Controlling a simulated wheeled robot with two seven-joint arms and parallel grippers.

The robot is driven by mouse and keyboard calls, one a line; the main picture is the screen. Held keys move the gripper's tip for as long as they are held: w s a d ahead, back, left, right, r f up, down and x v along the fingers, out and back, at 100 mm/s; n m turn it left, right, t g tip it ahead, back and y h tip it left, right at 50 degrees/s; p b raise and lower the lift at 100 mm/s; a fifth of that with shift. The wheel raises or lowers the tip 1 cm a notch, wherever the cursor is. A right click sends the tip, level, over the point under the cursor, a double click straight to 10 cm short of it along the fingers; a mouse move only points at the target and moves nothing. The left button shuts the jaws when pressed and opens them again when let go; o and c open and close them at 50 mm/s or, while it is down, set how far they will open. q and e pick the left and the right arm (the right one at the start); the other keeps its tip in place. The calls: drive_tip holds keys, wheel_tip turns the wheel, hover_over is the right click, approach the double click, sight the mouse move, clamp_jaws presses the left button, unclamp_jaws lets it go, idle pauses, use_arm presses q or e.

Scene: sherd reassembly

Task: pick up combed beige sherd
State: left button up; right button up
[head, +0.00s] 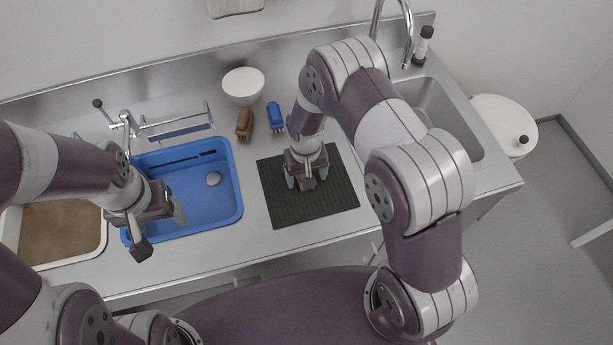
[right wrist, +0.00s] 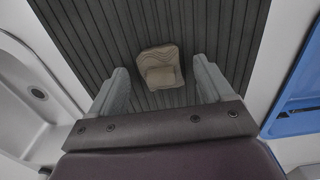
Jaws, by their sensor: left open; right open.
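The combed beige sherd (right wrist: 160,67) lies on the black ribbed mat (head: 330,203), between and just beyond the two fingertips in the right wrist view. A small piece of it shows in the head view (head: 307,184), mostly hidden by my right gripper (head: 305,183). My right gripper is over the mat, pointing down, fingers apart on either side of the sherd; it also shows in the right wrist view (right wrist: 160,90). I cannot tell whether the fingers touch the mat. My left gripper (head: 162,232) is open and empty over the left part of the blue basin (head: 237,190).
A tray of brown material (head: 60,228) is at the far left. A sink (head: 447,110) with a tap is at the right.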

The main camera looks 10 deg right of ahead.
drive_tip(key=c, duration=1.2)
drive_tip(key=shift+r, duration=0.1)
drive_tip(key=r, duration=0.1)
drive_tip(key=r+b, duration=0.1)
drive_tip(key=r, duration=0.2)
drive_tip(key=shift+d+r, duration=0.1)
drive_tip(key=shift+d, duration=0.15)
drive_tip(key=s+d+r+b, duration=0.2)
drive_tip(key=s+d+r, duration=0.4)
drive_tip(key=d, duration=0.3)
drive_tip(key=shift+d+r, duration=0.2)
drive_tip(key=shift+r, duration=0.15)
